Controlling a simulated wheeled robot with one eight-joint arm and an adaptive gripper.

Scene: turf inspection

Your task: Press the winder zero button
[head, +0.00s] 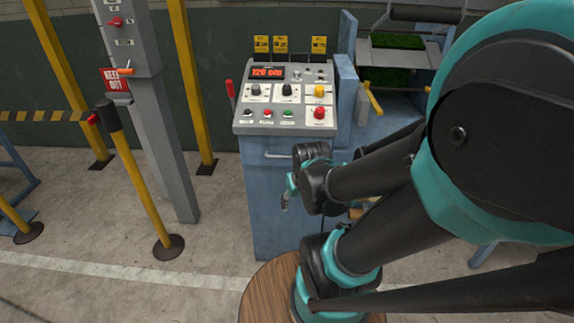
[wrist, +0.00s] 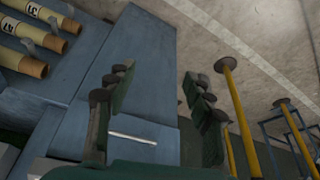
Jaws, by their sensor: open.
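The control console (head: 244,128) has a sloped grey panel on a blue cabinet, in the middle of the head view. Its red display (head: 267,72) is lit. Below it are two black knobs, a yellow button (head: 319,91), a red mushroom button (head: 319,112), and a row of small black, red and green buttons (head: 268,113). The labels are too small to read, so I cannot tell which one is the winder zero button. My gripper (head: 288,198) is in front of the cabinet, below the panel. In the wrist view its two fingers (wrist: 155,85) are apart with nothing between them.
The cabinet's silver handle (wrist: 132,137) shows between the fingers in the wrist view. Numbered rolls (wrist: 30,50) lie at upper left there. A yellow post (head: 146,187) and a grey column (head: 160,130) stand left of the console. Concrete floor between post and cabinet is clear.

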